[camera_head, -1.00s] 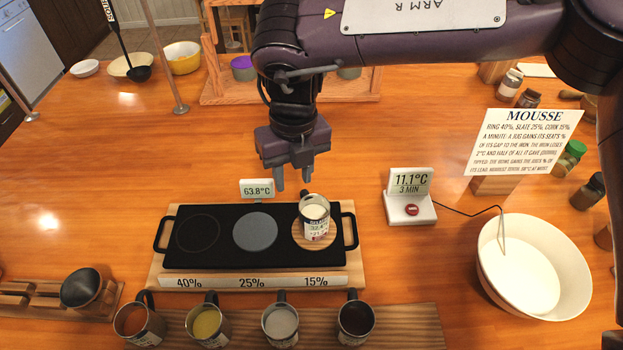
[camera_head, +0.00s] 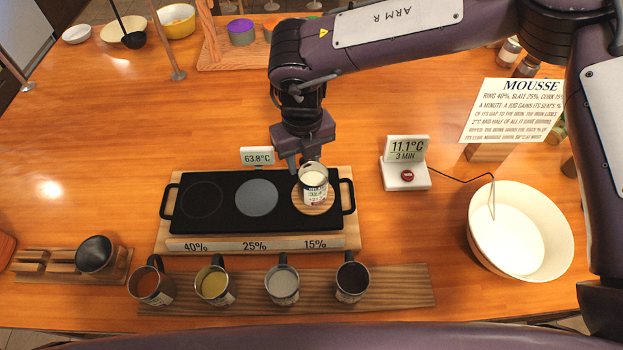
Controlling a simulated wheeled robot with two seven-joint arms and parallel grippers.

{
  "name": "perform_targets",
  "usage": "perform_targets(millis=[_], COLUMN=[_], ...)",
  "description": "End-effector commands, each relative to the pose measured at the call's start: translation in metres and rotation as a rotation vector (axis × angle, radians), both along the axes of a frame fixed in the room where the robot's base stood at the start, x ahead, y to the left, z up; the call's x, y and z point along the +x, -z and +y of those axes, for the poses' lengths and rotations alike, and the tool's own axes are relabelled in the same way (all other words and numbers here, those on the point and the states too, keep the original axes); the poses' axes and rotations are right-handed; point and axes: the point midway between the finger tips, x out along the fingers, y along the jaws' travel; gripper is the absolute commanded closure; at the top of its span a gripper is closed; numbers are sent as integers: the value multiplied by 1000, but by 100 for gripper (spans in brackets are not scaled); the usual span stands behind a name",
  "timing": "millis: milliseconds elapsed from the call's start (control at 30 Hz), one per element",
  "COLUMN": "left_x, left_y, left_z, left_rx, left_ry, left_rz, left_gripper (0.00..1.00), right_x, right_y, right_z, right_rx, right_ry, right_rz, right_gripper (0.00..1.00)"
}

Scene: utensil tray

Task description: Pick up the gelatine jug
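A jug with white contents (camera_head: 314,188) stands upright on the round cork seat at the right end of the black hot plate (camera_head: 227,228). Its label is too small to read, so I cannot tell whether it is the gelatine jug. My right gripper (camera_head: 305,164) is right at its back rim, pointing down, with fingers apart around the handle side; the handle is mostly hidden. Four-seat front board holds jugs with red-brown (camera_head: 151,287), yellow (camera_head: 215,285), pale grey (camera_head: 282,285) and dark (camera_head: 352,282) contents. My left gripper is out of view.
A timer box (camera_head: 405,176) reading 11.1°C, 3 MIN stands right of the plate. A large cream bowl (camera_head: 556,222) and the MOUSSE card (camera_head: 512,112) are farther right. A small display (camera_head: 257,156) behind the plate reads 63.8°C.

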Motion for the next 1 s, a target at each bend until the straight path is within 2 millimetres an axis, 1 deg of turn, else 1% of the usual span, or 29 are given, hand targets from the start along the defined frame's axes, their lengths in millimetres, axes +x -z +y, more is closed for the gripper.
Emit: perform_targets(millis=[33,267,767,867,1000], left_x=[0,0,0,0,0], left_y=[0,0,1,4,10], left_z=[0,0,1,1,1], left_rx=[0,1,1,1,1], left_ry=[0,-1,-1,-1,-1], left_rz=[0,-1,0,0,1], left_gripper=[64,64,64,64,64], right_x=[0,0,1,1,1], right_y=[0,0,-3,-10,-28], right_z=[0,0,0,0,1], right_rx=[0,0,1,2,3], right_ry=[0,0,0,0,-1], right_rz=[0,0,-2,-1,-4], right_gripper=[69,99,100,100,100])
